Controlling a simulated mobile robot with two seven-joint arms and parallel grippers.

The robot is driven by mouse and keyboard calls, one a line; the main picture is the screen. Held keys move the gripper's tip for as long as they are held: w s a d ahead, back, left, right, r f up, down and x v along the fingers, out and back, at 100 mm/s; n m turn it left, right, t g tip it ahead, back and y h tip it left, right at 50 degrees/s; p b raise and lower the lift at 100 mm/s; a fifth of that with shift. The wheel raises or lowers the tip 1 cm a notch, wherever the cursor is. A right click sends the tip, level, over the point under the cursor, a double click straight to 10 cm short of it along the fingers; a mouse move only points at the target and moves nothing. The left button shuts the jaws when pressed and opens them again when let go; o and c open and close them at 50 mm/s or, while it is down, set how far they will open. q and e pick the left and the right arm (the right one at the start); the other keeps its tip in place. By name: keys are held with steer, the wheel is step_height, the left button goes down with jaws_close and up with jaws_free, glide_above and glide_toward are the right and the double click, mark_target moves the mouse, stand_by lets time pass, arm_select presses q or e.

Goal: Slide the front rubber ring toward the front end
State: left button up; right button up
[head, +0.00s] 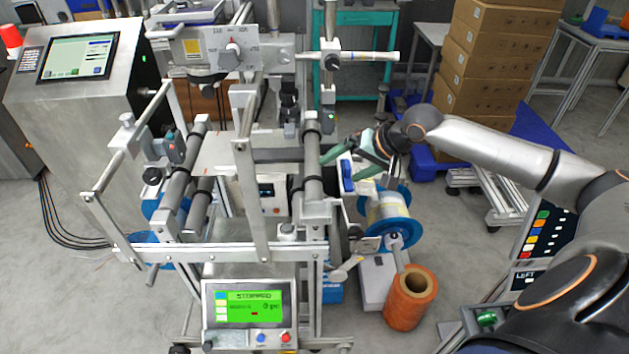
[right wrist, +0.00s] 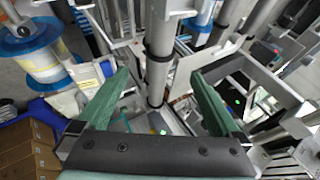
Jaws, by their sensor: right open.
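A grey roller (head: 312,155) runs front to back on the right side of the machine. A dark rubber ring (head: 313,186) sits around its nearer part, and another dark ring (head: 311,127) sits farther back. My right gripper (head: 341,166) is just right of the roller, its green fingers open and pointing toward it. In the right wrist view the roller (right wrist: 160,28) passes between the open fingers of the gripper (right wrist: 160,76), with a dark ring (right wrist: 159,54) around it past the fingertips. Contact cannot be seen. My left gripper is not in view.
A blue-flanged reel (head: 390,212) and an orange roll (head: 410,297) stand right of the roller. Upright metal bars (head: 246,185) and a second roller (head: 178,185) lie to the left. A green display (head: 250,311) is at the front. Stacked cardboard boxes (head: 490,70) stand behind.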

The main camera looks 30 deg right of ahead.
mark_target(319, 181)
steer(key=x, duration=1.1)
steer(key=shift+b, duration=0.3)
jaws_close()
stand_by(0.4)
